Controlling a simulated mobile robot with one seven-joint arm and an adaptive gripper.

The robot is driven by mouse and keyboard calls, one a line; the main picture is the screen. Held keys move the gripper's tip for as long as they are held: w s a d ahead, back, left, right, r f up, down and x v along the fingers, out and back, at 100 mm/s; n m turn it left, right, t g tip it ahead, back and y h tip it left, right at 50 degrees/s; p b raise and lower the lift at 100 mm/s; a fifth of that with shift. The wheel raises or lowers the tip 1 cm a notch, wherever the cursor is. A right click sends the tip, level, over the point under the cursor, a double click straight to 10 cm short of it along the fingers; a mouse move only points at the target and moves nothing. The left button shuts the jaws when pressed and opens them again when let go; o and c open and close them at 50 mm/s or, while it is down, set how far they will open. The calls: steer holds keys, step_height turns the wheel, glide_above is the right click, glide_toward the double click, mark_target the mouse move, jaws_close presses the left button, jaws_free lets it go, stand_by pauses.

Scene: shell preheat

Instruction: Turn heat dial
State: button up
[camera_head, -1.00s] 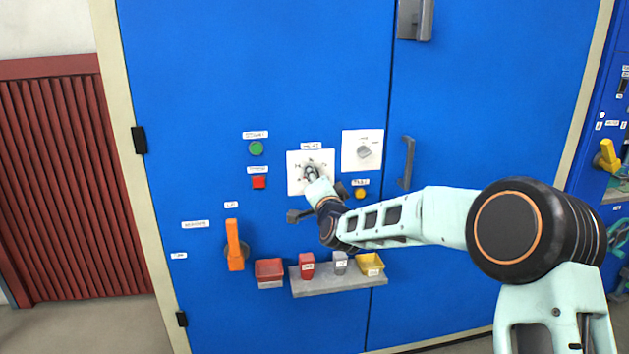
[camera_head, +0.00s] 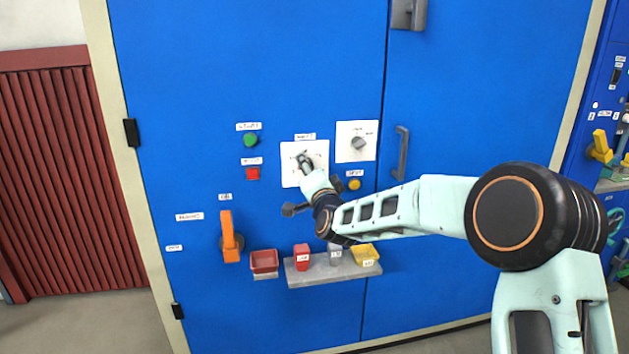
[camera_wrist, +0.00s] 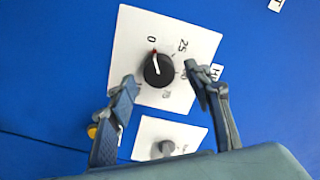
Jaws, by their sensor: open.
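The heat dial is a round black knob (camera_wrist: 158,70) with a white pointer line on a square white plate (camera_head: 291,179). In the wrist view its pointer, with a red tip, points toward the 0 mark; 25 and other marks follow around it. My gripper (camera_wrist: 161,79) is open, with one finger on each side of the knob. I cannot tell whether the fingers touch it. In the head view my gripper (camera_head: 304,163) is in front of the plate and hides most of the knob.
A second white plate (camera_head: 368,133) with a grey knob (camera_head: 358,143) is at the right. A green button (camera_head: 251,140), red button (camera_head: 252,173), yellow button (camera_head: 354,184) and orange handle (camera_head: 229,240) surround the dial. Bins stand on a grey ledge (camera_head: 320,276) below.

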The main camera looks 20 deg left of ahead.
steer(key=v, duration=1.1)
steer(key=shift+d, duration=0.1)
